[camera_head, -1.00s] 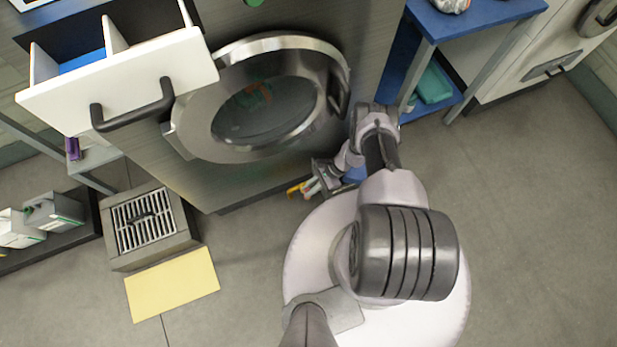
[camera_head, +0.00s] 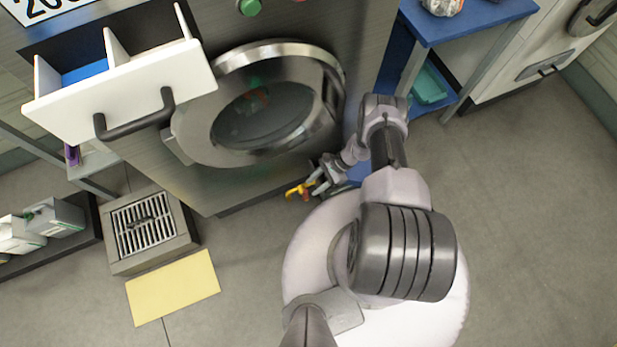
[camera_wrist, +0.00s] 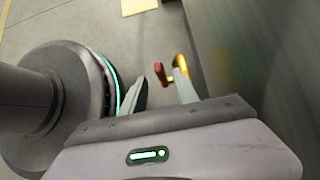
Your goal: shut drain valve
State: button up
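The drain valve shows as a small yellow-orange fitting (camera_head: 299,191) low at the front of the washing machine in the head view. In the wrist view its yellow body (camera_wrist: 178,68) is by the tip of the right finger, and a red handle end (camera_wrist: 159,71) lies beyond the gap between the fingers. My gripper (camera_wrist: 160,84) is open, its two fingers apart with nothing between them. It also shows in the head view (camera_head: 318,184), just right of the valve and close to it. I cannot tell whether the right finger touches the valve.
The washing machine (camera_head: 250,165) has a round door (camera_head: 265,110) and an open white drawer (camera_head: 150,85) above left. A floor drain box (camera_head: 148,225) and a yellow mat (camera_head: 172,287) lie to the left. A blue shelf table (camera_head: 470,20) stands right. Floor at right is clear.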

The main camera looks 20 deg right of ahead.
jog(key=p+v, duration=0.3)
jog(key=v, duration=0.9)
jog(key=shift+d+r, duration=0.2)
jog(key=shift+r, duration=0.05)
